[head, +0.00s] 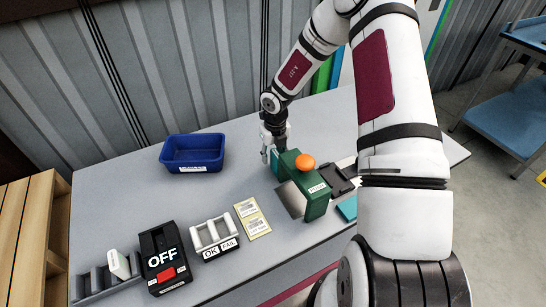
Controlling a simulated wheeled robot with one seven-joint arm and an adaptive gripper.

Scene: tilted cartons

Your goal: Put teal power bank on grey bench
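My gripper (272,152) points down at the back side of a green fixture, above the grey bench (130,190). A teal piece (274,163), possibly the power bank, shows upright at its fingertips, close against the fixture. The far finger is hidden, so I cannot tell whether the gripper is closed on the piece. A second flat teal object (347,208) lies on the bench right of the fixture, partly covered by my arm. I cannot tell which teal thing is the power bank.
The green fixture (314,196) has an orange ball-shaped top (305,162). A black item (338,178) lies to its right. A blue bin (193,153), label cards (252,219), an OK/FAIL holder (213,237) and an OFF box (163,259) stand left. Bench between bin and cards is clear.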

